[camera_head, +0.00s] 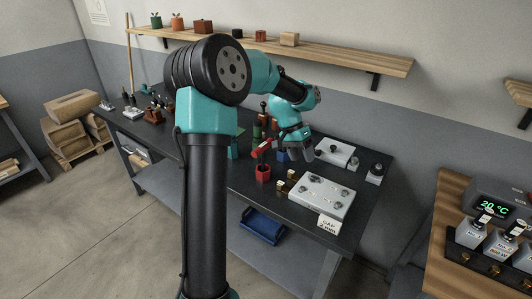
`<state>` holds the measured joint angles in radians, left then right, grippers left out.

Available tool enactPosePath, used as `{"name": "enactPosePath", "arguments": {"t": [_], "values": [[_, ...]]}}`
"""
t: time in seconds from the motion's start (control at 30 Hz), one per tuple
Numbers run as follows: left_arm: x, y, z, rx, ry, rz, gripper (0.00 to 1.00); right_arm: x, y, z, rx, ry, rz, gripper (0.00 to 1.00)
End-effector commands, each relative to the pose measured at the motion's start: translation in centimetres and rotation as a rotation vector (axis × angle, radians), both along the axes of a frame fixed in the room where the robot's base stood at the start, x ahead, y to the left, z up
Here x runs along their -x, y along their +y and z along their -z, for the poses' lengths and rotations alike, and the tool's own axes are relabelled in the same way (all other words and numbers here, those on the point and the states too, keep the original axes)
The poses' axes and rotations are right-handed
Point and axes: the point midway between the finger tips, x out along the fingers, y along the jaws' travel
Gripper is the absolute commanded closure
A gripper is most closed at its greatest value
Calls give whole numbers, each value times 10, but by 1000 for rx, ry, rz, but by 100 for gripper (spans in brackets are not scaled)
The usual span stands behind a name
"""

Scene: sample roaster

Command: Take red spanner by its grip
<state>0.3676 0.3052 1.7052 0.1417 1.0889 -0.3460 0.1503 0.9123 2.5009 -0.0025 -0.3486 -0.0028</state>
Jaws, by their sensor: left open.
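A small red tool that looks like the red spanner (262,148) shows near the middle of the dark workbench (236,185). It is tilted, above a red block-shaped holder (263,173); I cannot tell whether it touches the holder. Its grip is too small to make out clearly. My left gripper (299,153) is open and points down over the bench, just right of the red tool. No object shows clearly between its fingers. My right gripper is not in view.
Green and blue blocks stand close to the gripper, the blue one (282,155) beneath it. A pale plate with knobs (323,194) lies front right, and another pale plate (335,152) lies behind it. A wooden shelf (340,56) runs along the wall above.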

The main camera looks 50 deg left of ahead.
Motion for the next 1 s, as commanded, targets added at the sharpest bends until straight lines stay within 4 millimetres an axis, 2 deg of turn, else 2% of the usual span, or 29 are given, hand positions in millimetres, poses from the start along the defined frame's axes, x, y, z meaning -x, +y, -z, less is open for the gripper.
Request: {"name": "enactPosePath", "arguments": {"t": [0.03,0.2,0.33,0.47,0.77,0.87,1.0], "values": [[3,31,-17,-66,10,-22,40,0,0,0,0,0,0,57],[24,120,-72,-286,80,-114,40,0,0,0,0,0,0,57],[40,160,-103,-398,121,-177,40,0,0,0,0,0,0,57],[47,174,-115,-440,137,-203,40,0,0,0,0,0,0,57],[47,174,-114,-440,138,-202,40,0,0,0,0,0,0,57],[47,174,-108,-439,138,-200,40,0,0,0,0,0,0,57],[47,173,-91,-438,140,-200,40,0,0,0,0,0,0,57]]}}
